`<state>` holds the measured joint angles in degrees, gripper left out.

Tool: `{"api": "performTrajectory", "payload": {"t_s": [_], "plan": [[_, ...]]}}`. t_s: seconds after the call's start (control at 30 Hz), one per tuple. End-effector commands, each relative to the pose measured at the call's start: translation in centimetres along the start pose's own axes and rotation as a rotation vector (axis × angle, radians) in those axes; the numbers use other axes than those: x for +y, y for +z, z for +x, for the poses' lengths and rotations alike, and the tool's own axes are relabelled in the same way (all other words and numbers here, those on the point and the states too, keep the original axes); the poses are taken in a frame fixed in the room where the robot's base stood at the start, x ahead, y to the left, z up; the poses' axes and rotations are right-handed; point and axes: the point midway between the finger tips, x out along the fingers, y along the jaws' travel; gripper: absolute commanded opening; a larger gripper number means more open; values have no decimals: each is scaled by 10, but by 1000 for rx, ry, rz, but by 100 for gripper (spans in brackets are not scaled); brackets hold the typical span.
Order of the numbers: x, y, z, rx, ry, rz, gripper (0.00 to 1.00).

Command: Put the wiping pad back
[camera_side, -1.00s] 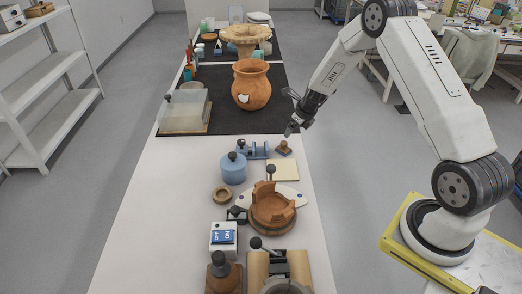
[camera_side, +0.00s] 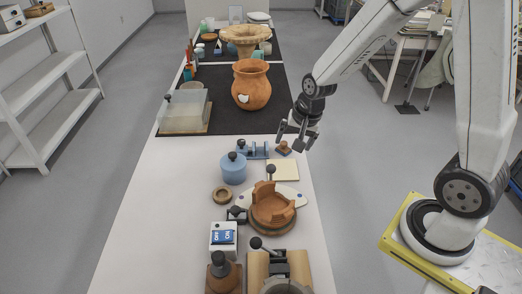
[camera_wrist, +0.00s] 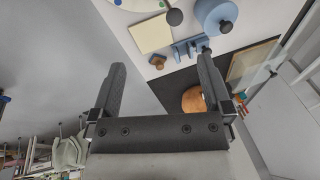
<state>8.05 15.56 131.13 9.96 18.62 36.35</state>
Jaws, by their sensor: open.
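The square shows in the wrist view (camera_wrist: 151,34) too. My gripper (camera_side: 293,138) is open and empty, pointing down above the brown block. Both fingers (camera_wrist: 162,66) show apart in the wrist view, with a gap from the block.
A blue clamp-like fixture (camera_side: 254,150) stands close left of the block, with a blue lidded jar (camera_side: 233,168) beside it. A brown sherd vessel (camera_side: 271,207) stands nearer the front. An orange pot (camera_side: 251,85) stands behind on the black mat (camera_side: 225,122).

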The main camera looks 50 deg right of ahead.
Motion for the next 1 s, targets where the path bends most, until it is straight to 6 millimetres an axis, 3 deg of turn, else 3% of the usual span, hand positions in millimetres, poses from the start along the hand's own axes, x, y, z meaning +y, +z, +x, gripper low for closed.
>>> {"api": "performTrajectory", "payload": {"t_s": [0.2,0.4,0.6,1.0], "plan": [[17,46,-25,-9,17,-500,100],[32,73,-36,-19,29,-821,100],[38,82,-39,-24,34,-936,100],[38,82,-39,-23,34,-936,100]]}}
